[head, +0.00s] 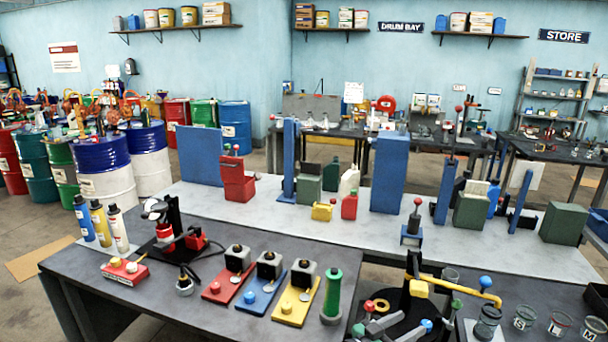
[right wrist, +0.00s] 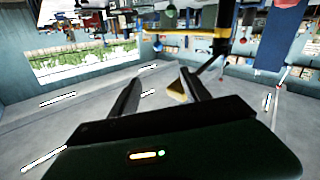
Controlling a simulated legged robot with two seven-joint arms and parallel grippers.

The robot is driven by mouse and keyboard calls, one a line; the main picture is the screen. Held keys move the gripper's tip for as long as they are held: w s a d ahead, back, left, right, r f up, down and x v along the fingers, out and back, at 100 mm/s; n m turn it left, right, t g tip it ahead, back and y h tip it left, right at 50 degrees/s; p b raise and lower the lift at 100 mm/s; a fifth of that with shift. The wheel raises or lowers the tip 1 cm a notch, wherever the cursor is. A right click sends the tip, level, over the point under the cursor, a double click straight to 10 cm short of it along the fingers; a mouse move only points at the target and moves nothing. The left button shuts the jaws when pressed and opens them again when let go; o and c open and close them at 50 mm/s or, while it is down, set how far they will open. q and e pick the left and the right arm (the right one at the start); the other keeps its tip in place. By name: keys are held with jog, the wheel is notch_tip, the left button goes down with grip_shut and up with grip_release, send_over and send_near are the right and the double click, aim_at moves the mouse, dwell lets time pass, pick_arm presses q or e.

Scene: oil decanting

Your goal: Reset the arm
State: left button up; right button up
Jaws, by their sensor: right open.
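My right gripper (right wrist: 160,88) shows in the right wrist view as two dark fingers standing apart above a dark gripper body, with nothing held between them. A small yellow piece (right wrist: 178,92) shows close to the right-hand finger; I cannot tell what it is or how far off it is. My left gripper is not visible.
The dark front bench (head: 240,322) carries bottles, a red (head: 225,290), a blue and a yellow block, and a green cylinder (head: 331,295). A black post with a yellow arm (head: 455,290) stands at right, near glass jars (head: 524,318). Drums (head: 104,165) stand at left.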

jog(key=w+r+n+t+y, duration=0.2)
jog(key=w+n+t+y, duration=0.3)
jog(key=y, duration=0.3)
jog(key=s+a+f+n+g+y, duration=0.3)
jog(key=s+a+y, duration=0.4)
jog(key=s, duration=0.3)
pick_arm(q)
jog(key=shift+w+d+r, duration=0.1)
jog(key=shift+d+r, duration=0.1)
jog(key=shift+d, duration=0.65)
pick_arm(e)
jog(key=s+d+f+n+g, duration=0.1)
jog(key=s+f+g, duration=0.2)
jog(key=s, duration=0.9)
jog(key=s+d+f+n+g+y, duration=0.1)
jog(key=s+g, duration=0.4)
jog(key=s, duration=0.8)
jog(key=shift+d+f, duration=0.55)
jog(key=shift+f, duration=0.6)
